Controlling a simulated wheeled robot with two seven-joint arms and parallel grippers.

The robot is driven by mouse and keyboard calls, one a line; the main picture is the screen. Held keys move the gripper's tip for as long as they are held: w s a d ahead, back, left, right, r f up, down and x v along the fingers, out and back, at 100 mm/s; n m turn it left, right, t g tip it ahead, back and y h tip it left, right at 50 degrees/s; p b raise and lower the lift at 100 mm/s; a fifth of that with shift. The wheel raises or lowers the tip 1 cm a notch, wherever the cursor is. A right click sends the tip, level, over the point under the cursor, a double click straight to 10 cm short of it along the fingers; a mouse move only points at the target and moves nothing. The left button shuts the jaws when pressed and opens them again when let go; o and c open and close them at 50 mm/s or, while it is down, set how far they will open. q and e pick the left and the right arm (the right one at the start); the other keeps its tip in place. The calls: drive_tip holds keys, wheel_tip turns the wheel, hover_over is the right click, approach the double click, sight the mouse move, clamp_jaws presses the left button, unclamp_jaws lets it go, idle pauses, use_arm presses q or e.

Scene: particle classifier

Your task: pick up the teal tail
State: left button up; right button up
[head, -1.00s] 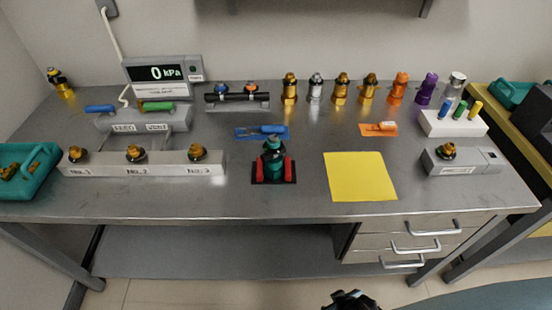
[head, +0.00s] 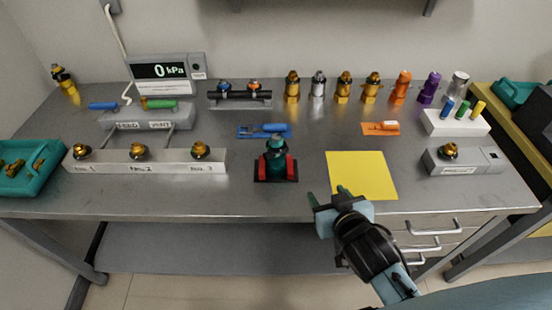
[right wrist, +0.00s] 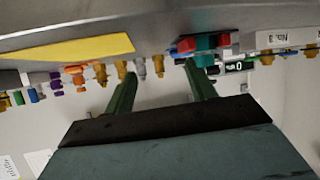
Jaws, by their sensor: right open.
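The right wrist view shows the teal part (right wrist: 205,42) upside down, near the top. My right gripper (head: 327,196) is open and empty, by the table's front edge, to the right of and nearer than the teal part. Its two green fingers (right wrist: 161,70) point toward the table in the right wrist view, apart from everything. My left gripper is out of view.
A yellow mat (head: 362,178) lies to the right of the holder. A numbered block (head: 110,162) with brass fittings and a teal tray (head: 40,180) stand left. Several fittings line the back, including an orange one (head: 401,87). Drawer handles (head: 420,224) stick out at the front.

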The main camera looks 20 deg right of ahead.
sight(273, 136)
drive_tip(key=w+a+r+t+y, duration=0.1)
drive_tip(key=w+a, duration=0.1)
drive_tip(key=w, duration=0.2)
drive_tip(key=w+a+r+n+t+y, duration=0.1)
drive_tip(key=w+a+r+t+y, duration=0.1)
drive_tip(key=w, duration=0.2)
drive_tip(key=w+a+r+n+t+y, duration=0.1)
drive_tip(key=w+a+r, duration=0.1)
drive_tip(key=w+a, duration=0.1)
drive_tip(key=shift+w+r+t+y, duration=0.1)
drive_tip(key=shift+w+t+y, duration=0.25)
drive_tip(key=shift+w, duration=0.4)
drive_tip(key=shift+w+a+r, duration=0.1)
drive_tip(key=shift+w+a, duration=0.05)
drive_tip(key=shift+w, duration=0.7)
drive_tip(key=shift+w+a+r, duration=0.1)
drive_tip(key=shift+w+a, duration=0.1)
drive_tip(key=shift+w, duration=0.7)
drive_tip(key=shift+w+a, duration=0.15)
drive_tip(key=shift+w, duration=0.7)
drive_tip(key=shift+c, duration=0.4)
clamp_jaws()
drive_tip(key=shift+r, duration=0.1)
